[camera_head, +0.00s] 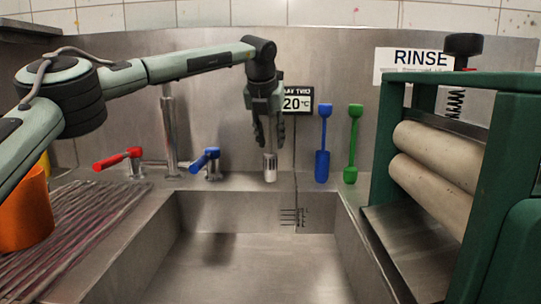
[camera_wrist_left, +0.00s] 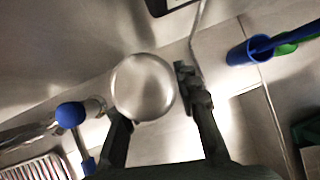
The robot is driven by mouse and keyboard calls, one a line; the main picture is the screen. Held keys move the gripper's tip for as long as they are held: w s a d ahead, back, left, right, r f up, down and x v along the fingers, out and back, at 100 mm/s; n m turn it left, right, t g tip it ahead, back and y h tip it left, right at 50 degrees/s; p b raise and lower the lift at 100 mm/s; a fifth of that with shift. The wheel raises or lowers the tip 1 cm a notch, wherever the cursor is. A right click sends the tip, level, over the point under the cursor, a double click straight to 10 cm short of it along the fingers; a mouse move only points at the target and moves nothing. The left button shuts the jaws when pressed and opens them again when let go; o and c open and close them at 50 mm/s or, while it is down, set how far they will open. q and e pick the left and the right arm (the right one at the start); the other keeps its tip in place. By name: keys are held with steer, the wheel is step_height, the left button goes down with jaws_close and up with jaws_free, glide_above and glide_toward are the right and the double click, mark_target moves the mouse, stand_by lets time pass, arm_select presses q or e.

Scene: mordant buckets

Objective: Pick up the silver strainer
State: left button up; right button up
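The silver strainer (camera_head: 270,167) looks like a small upright metal cylinder on the ledge behind the sink. In the left wrist view its round, shiny top (camera_wrist_left: 143,87) shows between the fingers, nearer the left-hand one. My left gripper (camera_head: 269,143) points down directly over the strainer, its fingertips about level with the top. In the left wrist view the gripper (camera_wrist_left: 160,115) has its fingers spread, with a clear gap to the right of the strainer. I cannot tell whether the left-hand finger touches it. My right gripper is not in view.
A red-handled tap (camera_head: 118,160) and a blue-handled tap (camera_head: 205,160) stand left of the strainer. Blue (camera_head: 322,165) and green (camera_head: 351,172) long-handled tools stand to its right. A green-framed roller wringer (camera_head: 500,115) fills the right; an orange bucket (camera_head: 24,215) stands left. The sink basin (camera_head: 250,270) looks empty.

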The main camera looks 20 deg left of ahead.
arm_select(q)
jaws_close()
steer(key=shift+r, duration=0.15)
